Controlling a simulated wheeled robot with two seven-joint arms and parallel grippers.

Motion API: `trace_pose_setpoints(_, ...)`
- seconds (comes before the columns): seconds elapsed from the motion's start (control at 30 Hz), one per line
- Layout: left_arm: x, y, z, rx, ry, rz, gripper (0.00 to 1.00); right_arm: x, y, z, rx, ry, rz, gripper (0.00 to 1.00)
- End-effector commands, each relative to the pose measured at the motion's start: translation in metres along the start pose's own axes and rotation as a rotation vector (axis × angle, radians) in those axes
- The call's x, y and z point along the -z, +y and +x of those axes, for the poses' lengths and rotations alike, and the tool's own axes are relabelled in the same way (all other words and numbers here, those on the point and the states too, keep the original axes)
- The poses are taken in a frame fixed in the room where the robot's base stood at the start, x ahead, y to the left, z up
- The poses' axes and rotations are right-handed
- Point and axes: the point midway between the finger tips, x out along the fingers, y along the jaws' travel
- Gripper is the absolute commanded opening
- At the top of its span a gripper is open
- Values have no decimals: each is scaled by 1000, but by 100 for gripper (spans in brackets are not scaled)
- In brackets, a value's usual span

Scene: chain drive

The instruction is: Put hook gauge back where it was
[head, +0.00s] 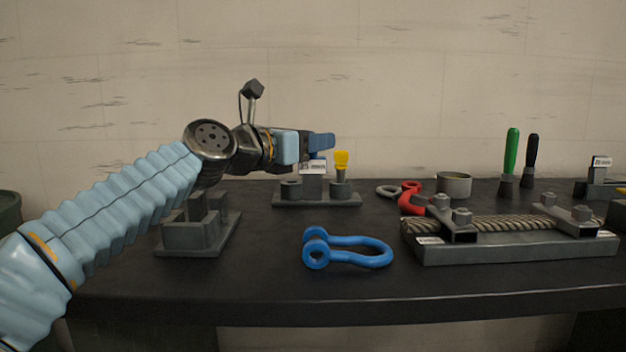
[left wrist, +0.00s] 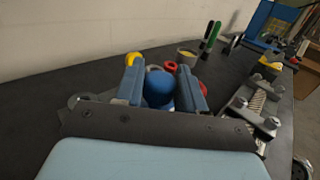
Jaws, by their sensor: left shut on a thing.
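My left gripper (head: 322,143) is above the back middle of the table, over a grey rack (head: 318,199) with a white label. In the left wrist view its two blue fingers (left wrist: 162,88) are shut on a rounded blue thing (left wrist: 160,88). This seems to be the handle of the hook gauge; its lower part is hidden. A yellow-topped gauge (head: 341,161) stands upright at the rack's right side, and yellow also shows in the left wrist view (left wrist: 133,58). The gripper hides part of the rack's top. My right gripper is not in view.
A blue shackle (head: 347,250) lies in front of the rack. A grey block fixture (head: 197,235) stands left. A red hook (head: 410,198), a round tin (head: 454,184) and a rope fixture (head: 510,246) are right. Green (head: 511,160) and black (head: 531,160) handled tools stand behind.

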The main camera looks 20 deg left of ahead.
Motion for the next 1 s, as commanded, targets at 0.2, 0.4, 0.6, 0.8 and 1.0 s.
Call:
trace_pose_setpoints(0.2,14,8,7,-2,-2,0,0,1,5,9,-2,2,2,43)
trace_pose_setpoints(0.4,44,8,7,0,-3,1,0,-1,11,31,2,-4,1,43)
trace_pose_setpoints(0.6,41,8,8,0,-4,1,0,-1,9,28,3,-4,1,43)
trace_pose_setpoints(0.8,47,8,8,0,-1,1,40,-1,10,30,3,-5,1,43)
trace_pose_setpoints(1.0,46,8,8,0,-1,1,64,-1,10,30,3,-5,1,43)
